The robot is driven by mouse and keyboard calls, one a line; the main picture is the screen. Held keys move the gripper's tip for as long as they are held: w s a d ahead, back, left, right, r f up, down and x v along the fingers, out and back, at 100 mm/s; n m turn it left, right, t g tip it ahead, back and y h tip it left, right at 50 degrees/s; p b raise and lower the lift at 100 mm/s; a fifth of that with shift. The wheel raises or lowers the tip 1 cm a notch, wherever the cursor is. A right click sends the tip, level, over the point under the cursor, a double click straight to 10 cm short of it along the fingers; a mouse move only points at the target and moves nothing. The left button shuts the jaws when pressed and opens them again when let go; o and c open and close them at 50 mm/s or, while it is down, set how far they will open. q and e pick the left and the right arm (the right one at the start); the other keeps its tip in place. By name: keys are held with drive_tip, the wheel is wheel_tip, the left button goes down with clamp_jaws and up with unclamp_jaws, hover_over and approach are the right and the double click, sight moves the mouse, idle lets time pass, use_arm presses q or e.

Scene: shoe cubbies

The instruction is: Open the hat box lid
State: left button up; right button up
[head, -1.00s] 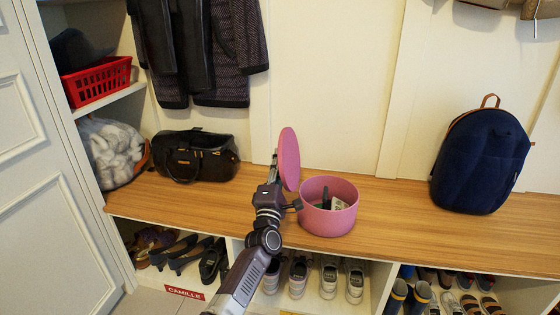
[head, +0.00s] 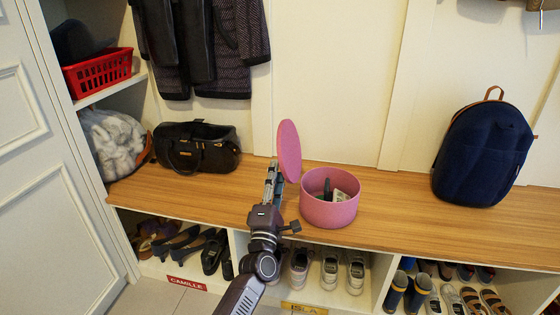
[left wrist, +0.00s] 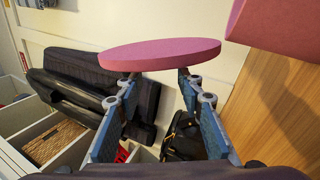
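The pink round hat box (head: 329,208) stands on the wooden bench, and its inside with some small items shows from above. Its pink lid (head: 289,148) stands nearly upright at the left side of the box, clear of the opening. My left gripper (head: 272,172) is just left of and below the lid. In the left wrist view the gripper (left wrist: 158,80) has its two fingers apart, with the lid (left wrist: 160,54) across their tips. Whether the tips touch it is unclear. Part of the box (left wrist: 272,25) shows at the upper right there. My right gripper is out of view.
A black bag (head: 198,150) sits on the bench (head: 400,210) at the left, and a navy backpack (head: 482,155) at the right. Dark coats (head: 205,50) hang behind. Shoes fill the cubbies below. The bench between box and backpack is clear.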

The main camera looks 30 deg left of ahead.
use_arm(q)
drive_tip(key=shift+v, duration=1.85)
